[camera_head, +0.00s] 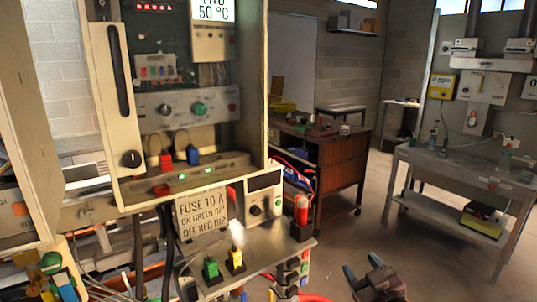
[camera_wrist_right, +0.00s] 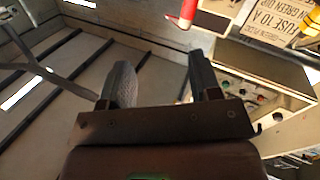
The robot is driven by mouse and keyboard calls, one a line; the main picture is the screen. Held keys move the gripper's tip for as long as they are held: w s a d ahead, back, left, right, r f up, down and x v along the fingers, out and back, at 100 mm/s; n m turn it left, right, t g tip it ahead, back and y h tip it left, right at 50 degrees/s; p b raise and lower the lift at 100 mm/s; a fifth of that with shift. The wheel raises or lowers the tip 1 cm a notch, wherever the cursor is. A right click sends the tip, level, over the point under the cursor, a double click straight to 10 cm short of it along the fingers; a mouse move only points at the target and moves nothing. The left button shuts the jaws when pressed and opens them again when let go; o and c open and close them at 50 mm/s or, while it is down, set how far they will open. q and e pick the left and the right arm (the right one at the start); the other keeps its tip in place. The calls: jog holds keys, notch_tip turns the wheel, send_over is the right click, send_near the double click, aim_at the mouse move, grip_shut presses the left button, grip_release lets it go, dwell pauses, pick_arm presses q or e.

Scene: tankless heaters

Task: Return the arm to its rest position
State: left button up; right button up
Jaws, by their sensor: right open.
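My right gripper (camera_head: 363,267) is low in the head view, right of the test bench and over the floor. Its two fingers point up and are spread apart with nothing between them. In the right wrist view the same open gripper (camera_wrist_right: 160,75) shows a clear gap between its fingers. Only its fingers and body show in the head view; the rest of the right arm is out of frame. My left gripper is not in view.
A heater cabinet (camera_head: 115,130) stands at left above a bench with a fuse sign (camera_head: 203,212). A red cylinder (camera_head: 301,210) stands at the bench's right edge. A wooden cart (camera_head: 345,180) is behind. A grey workbench (camera_head: 460,180) is at right. Floor (camera_head: 365,235) between is clear.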

jog(key=s+d+f+m+g+h, duration=0.2)
jog(key=s+d+f+g, duration=0.1)
jog(key=s+f, duration=0.8)
jog(key=s+d+f+m+g+h, duration=0.2)
jog(key=s+d+f+g, duration=0.1)
jog(key=s+f, duration=0.9)
jog(key=shift+s+d+f+m, duration=0.25)
jog(key=shift+s+d+m, duration=0.15)
jog(key=shift+s, duration=0.35)
